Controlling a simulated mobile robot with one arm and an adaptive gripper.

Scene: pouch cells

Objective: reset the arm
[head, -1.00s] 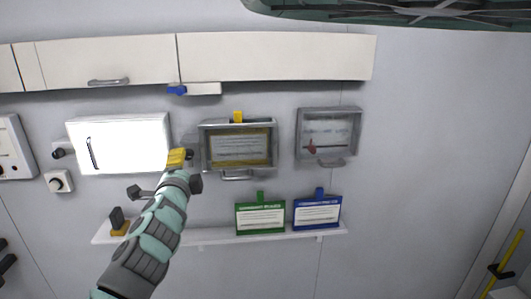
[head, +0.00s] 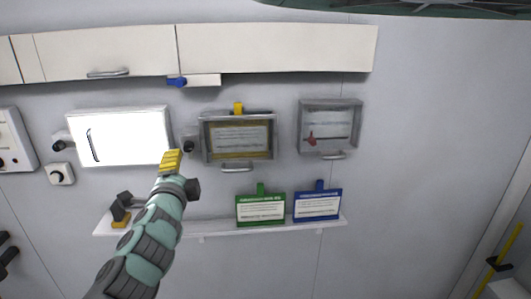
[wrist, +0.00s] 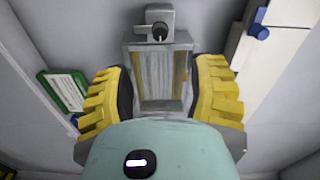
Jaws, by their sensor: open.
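My gripper (head: 170,160) is raised in front of the wall in the head view, beside the right edge of the white panel. In the wrist view my gripper (wrist: 160,95) has its two yellow ridged fingers apart at left and right, with nothing between them. Beyond them, a grey-framed case (wrist: 160,72) on the wall shows in the gap, with a small grey box and black knob (wrist: 160,28) above it. My teal arm rises from the lower left of the head view.
A shelf (head: 215,232) below carries a green sign (head: 262,209), a blue sign (head: 318,205) and a black-and-yellow item (head: 121,210). Two framed cases (head: 238,136) (head: 329,127) hang on the wall. White cupboards (head: 275,55) run above. The wall at right is bare.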

